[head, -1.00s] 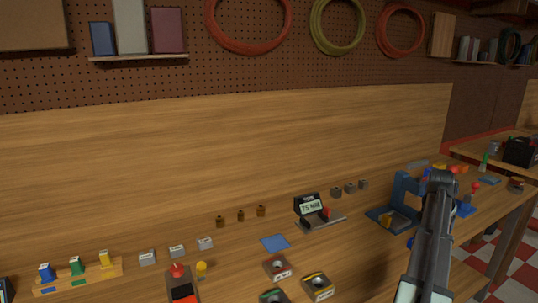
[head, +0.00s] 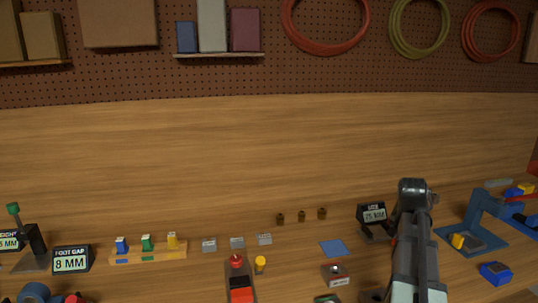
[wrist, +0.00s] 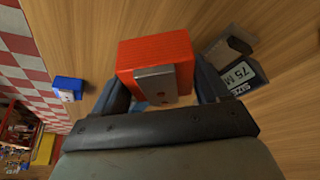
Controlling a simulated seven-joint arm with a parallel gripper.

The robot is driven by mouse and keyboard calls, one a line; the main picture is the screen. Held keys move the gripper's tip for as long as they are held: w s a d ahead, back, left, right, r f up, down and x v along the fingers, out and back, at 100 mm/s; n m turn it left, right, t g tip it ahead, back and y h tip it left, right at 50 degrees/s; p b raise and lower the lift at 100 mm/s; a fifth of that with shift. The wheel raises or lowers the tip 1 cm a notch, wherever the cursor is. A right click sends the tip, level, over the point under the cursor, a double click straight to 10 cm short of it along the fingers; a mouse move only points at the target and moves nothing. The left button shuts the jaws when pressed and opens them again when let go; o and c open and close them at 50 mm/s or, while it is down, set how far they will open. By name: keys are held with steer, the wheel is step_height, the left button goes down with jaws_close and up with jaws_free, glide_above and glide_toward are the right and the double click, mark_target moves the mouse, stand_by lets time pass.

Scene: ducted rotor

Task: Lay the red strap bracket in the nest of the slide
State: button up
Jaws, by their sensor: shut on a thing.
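In the wrist view my gripper (wrist: 161,92) is shut on a red block-like piece with a grey metal plate (wrist: 157,84) on its near side; I take this to be the red strap bracket (wrist: 155,52). It is held up above the wooden bench. In the head view my arm (head: 414,240) stands at the right, and the fingers and bracket are hidden behind it. A blue fixture (head: 478,228) on a blue base stands right of the arm, and part of another blue fixture with red shows at the right edge. I cannot tell which holds the slide's nest.
A size gauge (head: 374,215) stands just left of my arm and close to the bracket in the wrist view (wrist: 238,75). A small blue block (head: 495,272) lies to the right. A blue mat (head: 334,248), a red-and-black box (head: 240,285) and a wooden rack (head: 148,252) lie left.

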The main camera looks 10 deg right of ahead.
steer(key=w+a+r+n+t+y, duration=0.15)
steer(key=w+a, duration=0.25)
steer(key=a, duration=0.7)
steer(key=w+a+n+g, duration=0.1)
steer(key=w+a+n, duration=0.2)
steer(key=a, duration=0.8)
steer(key=n+t+y, duration=0.1)
steer(key=n+y, duration=0.1)
steer(key=n, duration=0.4)
glide_above(269, 259)
steer(key=s, duration=0.2)
steer(key=shift+f, duration=0.7)
steer(key=shift+w+f, duration=0.15)
steer(key=shift+f, duration=2.3)
steer(key=shift+w+f, duration=0.15)
steer(key=shift+f, duration=2.3)
steer(key=shift+f, duration=0.1)
steer(key=o, duration=1.1)
steer(key=shift+v, duration=6.15)
